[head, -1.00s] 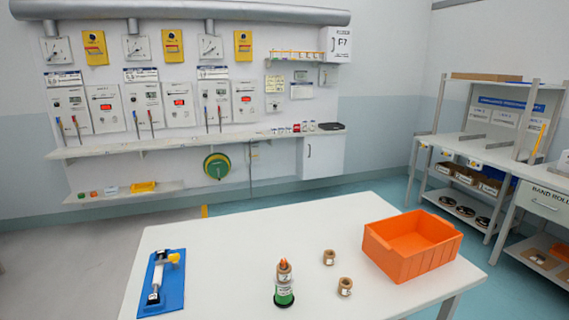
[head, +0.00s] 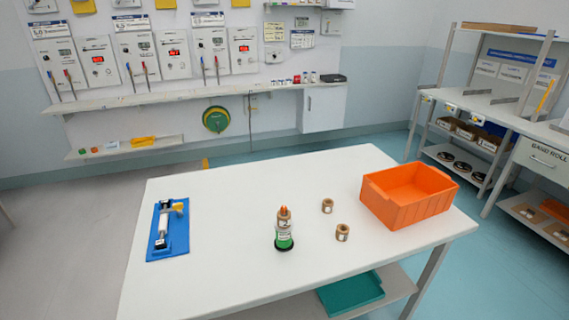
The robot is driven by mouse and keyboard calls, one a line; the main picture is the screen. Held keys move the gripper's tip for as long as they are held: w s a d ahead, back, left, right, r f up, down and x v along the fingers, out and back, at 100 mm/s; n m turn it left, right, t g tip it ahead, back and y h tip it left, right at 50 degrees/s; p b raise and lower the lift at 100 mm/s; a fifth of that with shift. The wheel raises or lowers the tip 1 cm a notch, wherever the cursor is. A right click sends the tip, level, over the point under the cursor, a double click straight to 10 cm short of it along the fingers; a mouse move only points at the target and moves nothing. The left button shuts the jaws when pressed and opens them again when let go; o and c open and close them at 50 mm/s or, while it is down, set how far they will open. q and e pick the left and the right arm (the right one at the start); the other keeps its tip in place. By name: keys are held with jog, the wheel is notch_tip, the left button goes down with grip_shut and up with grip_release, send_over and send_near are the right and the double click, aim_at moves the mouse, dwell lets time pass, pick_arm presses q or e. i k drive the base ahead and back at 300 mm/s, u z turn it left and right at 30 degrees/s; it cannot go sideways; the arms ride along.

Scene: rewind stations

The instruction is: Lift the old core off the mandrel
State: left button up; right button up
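The mandrel (head: 285,208) stands upright on the white table, with only its orange tip showing at the top. A brown core (head: 283,222) sits around it, above a green part (head: 284,241) on a dark round base. Which core is the old one is not marked in a way I can read. Two more brown cores stand loose on the table to the right, one farther back (head: 327,206) and one nearer (head: 342,233). Neither of my grippers is in the head view.
An empty-looking orange bin (head: 408,208) stands at the table's right. A blue board with a roller fixture (head: 168,229) lies at the left. A teal tray (head: 350,293) is on the shelf below.

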aim_at(282, 222)
jog(key=z, duration=2.2)
jog(key=i, duration=2.9)
jog(key=u, duration=3.35)
